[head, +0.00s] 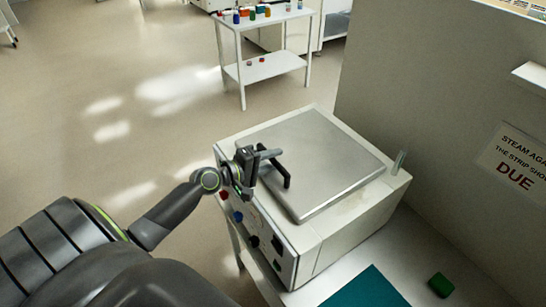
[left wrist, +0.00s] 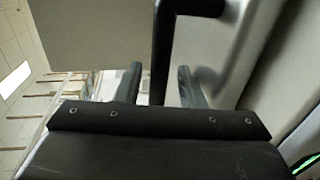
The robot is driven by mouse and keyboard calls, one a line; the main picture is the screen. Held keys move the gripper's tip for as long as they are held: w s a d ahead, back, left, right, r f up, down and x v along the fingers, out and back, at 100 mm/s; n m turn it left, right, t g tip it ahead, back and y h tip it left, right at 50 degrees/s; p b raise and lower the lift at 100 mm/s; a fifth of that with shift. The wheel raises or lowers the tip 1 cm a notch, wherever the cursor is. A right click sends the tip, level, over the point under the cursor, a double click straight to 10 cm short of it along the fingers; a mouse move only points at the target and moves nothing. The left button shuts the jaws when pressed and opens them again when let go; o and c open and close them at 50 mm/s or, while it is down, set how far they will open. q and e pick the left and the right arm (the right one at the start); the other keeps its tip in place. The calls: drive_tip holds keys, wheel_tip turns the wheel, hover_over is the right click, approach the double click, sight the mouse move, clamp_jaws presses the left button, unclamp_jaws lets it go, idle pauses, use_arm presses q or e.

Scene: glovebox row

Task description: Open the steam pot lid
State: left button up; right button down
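The steam pot (head: 340,235) is a white box on a table, with a flat grey metal lid (head: 320,160) lying shut on top. A black bar handle (head: 281,171) is at the lid's near left edge. My left gripper (head: 266,154) is at this handle, over the pot's front left edge. In the left wrist view the black handle (left wrist: 164,50) runs between the two grey fingers (left wrist: 160,85), with gaps showing on both sides. The gripper is open, and I see no grip on the handle. My right gripper is not in view.
Knobs (head: 251,241) are on the pot's front panel. A teal mat (head: 366,290) and a green block (head: 441,285) lie on the table at the lower right. A grey wall with a sign (head: 515,165) stands to the right. A white cart (head: 262,68) stands at the back.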

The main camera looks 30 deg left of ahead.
use_arm(q)
drive_tip(key=shift+w+d, duration=0.15)
drive_tip(key=shift+w, duration=0.1)
clamp_jaws()
drive_tip(key=shift+r, duration=0.1)
idle(0.3)
